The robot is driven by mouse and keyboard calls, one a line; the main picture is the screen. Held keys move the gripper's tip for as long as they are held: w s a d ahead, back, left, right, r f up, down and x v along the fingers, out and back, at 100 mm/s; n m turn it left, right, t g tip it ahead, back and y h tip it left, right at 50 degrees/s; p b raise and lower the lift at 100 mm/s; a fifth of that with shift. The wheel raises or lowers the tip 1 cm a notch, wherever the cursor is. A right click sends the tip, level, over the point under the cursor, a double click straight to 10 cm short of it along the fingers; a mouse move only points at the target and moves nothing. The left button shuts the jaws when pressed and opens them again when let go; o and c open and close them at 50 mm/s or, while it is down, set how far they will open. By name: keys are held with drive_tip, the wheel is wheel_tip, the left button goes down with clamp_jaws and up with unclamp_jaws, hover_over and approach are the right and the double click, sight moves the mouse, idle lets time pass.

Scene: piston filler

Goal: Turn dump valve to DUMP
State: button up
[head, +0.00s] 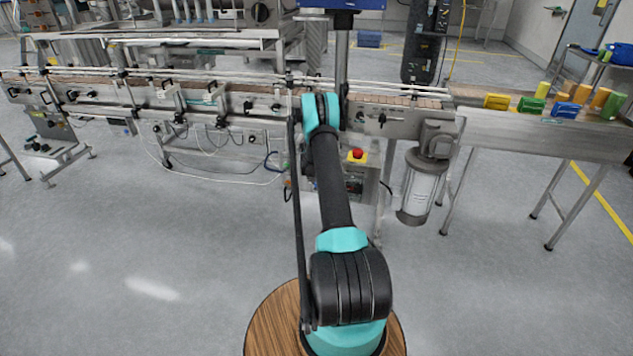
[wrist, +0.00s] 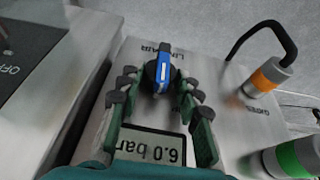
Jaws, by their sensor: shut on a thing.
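The dump valve's blue handle (wrist: 163,74) sits on a dark round knob on a grey metal panel in the wrist view. The handle points up the picture, across the upside-down lettering that seems to read LINE AIR. My gripper (wrist: 158,88) has its green and dark fingers on either side of the knob and is shut on it. Small lettering (wrist: 257,109) to the right of the valve is too blurred to read surely. In the head view the valve and gripper are hidden behind my arm.
An upside-down display (wrist: 150,147) reads 6.0 bar near my fingers. An orange-collared connector (wrist: 265,77) with a black cable and a green-ringed fitting (wrist: 292,158) stand to the right. A red emergency button (head: 357,154) is below the conveyor (head: 390,124).

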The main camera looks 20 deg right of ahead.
drive_tip(key=shift+w+a+f+n+g+h, duration=0.1)
drive_tip(key=shift+a+n+g+h, duration=0.15)
drive_tip(key=shift+g+h, duration=0.5)
drive_tip(key=shift+w+a+f+n+g+h, duration=0.15)
drive_tip(key=shift+n+g+h, duration=0.2)
drive_tip(key=shift+h, duration=0.75)
drive_tip(key=shift+w+a+r+n+g+h, duration=0.1)
drive_tip(key=shift+a+n+g+h, duration=0.1)
drive_tip(key=shift+g+h, duration=0.6)
drive_tip(key=shift+h, duration=0.25)
drive_tip(key=o, duration=1.2)
drive_tip(key=shift+c, duration=0.2)
drive_tip(key=v, duration=1.2)
drive_tip(key=shift+s, duration=0.15)
